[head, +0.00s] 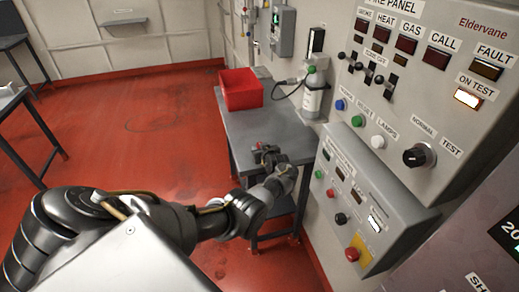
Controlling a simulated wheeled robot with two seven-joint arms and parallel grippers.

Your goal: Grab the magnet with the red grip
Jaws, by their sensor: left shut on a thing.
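My left gripper (270,160) is over the small grey table (232,126), at the far end of my arm. It is shut on a small dark thing with red on it, which I take to be the magnet with the red grip (259,147). The gripper's fingers hide much of the magnet, and its outline is too small to make out fully. I cannot tell whether it touches the tabletop. My right gripper is not in view.
A red bin (241,90) stands at the table's back. A grey-white bottle with a green top (314,92) is by the wall to the right. The fire panel (440,70) and a lower control box (350,200) jut out on the right. The red floor at left is mostly clear.

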